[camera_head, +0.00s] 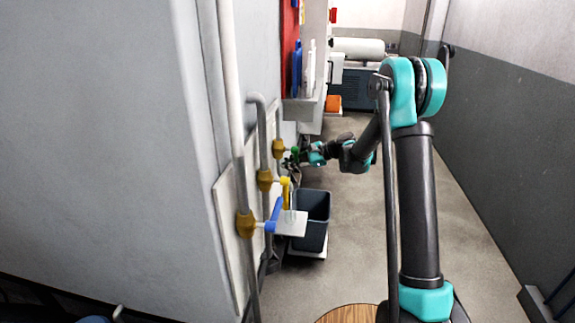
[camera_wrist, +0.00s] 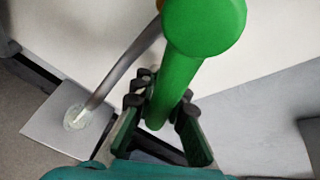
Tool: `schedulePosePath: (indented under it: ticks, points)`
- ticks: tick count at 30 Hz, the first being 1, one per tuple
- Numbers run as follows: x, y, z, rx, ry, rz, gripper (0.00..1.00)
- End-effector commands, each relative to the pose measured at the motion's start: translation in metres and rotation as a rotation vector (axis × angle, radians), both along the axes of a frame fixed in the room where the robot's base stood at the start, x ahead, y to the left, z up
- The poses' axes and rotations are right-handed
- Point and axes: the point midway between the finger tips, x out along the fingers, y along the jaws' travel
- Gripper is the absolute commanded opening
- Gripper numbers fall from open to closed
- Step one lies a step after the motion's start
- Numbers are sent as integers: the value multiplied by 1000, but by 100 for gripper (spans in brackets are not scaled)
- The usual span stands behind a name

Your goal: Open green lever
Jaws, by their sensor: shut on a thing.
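The green lever (camera_wrist: 180,70) fills the upper middle of the wrist view, with its round hub at the top and its handle running down between my fingers. My gripper (camera_wrist: 165,115) is shut on the handle, one dark finger on each side. In the head view the green lever (camera_head: 295,152) is small, on the farthest of three brass valves on the left wall. My gripper (camera_head: 300,157) is at it there, and the fingers are too small to make out clearly.
Nearer on the same wall are a yellow lever (camera_head: 285,190) and a blue lever (camera_head: 274,213) on vertical pipes. A dark bin (camera_head: 314,225) stands below them. A grey plate (camera_wrist: 55,125) lies at left in the wrist view.

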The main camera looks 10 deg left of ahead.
Motion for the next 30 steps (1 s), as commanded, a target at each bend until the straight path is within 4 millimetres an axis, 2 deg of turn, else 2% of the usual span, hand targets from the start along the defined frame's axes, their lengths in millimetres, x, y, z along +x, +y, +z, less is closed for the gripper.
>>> schedulePosePath:
  ticks: [1, 7, 22, 30]
  points:
    - [0, -1, 0, -1, -1, -2, 12]
    - [0, -1, 0, 0, -1, -1, 36]
    - [2, 0, 1, -1, -29, 0, 36]
    - [20, -1, 14, -9, -264, -1, 36]
